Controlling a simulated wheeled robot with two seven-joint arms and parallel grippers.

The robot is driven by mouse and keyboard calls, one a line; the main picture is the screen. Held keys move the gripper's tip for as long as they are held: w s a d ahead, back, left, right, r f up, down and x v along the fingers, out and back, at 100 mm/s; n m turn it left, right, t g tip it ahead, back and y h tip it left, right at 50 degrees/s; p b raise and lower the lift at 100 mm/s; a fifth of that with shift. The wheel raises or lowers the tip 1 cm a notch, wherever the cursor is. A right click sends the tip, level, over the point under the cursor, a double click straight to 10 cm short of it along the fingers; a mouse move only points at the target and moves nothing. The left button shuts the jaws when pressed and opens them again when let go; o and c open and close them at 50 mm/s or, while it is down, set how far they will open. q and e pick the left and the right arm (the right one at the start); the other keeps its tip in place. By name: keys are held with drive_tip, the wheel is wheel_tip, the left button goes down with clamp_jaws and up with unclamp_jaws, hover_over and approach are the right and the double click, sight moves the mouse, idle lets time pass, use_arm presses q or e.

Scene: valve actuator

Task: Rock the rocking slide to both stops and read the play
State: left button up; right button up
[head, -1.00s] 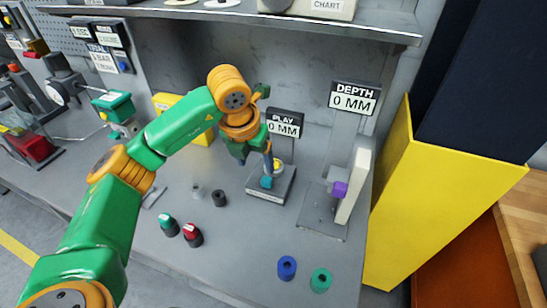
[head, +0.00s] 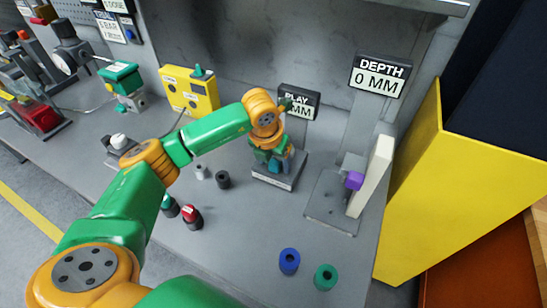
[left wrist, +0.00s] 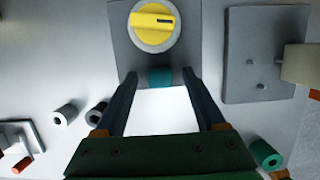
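The play fixture is a grey base (head: 278,182) on the bench with a black PLAY sign (head: 300,101) behind it. My arm hides part of the sign's reading; "MM" shows. In the left wrist view the fixture's grey plate (left wrist: 121,30) carries a round yellow knob (left wrist: 152,22) with a dark mark. A teal block (left wrist: 160,77), seemingly the rocking slide, sits just below the knob. My left gripper (left wrist: 160,80) is open, its fingertips on either side of the teal block with a visible gap at each side. In the head view the left gripper (head: 271,160) hides the knob. My right gripper is not in view.
The depth stand (head: 325,205) with a purple tip (head: 354,180) is right of the fixture, under a DEPTH sign (head: 380,76) reading 0 MM. Blue (head: 289,261) and green (head: 325,277) rings lie in front. A yellow box (head: 190,92) stands behind left. A yellow panel (head: 450,190) bounds the right.

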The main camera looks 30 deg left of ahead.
use_arm(q)
clamp_jaws()
drive_tip(key=c, duration=0.5)
unclamp_jaws()
clamp_jaws()
drive_tip(key=shift+a+r, duration=0.15)
drive_tip(key=shift+a, duration=0.05)
drive_tip(key=shift+b, duration=0.35)
drive_tip(key=shift+d, duration=0.3)
idle(1.0)
drive_tip(key=shift+b, duration=0.3)
idle(0.5)
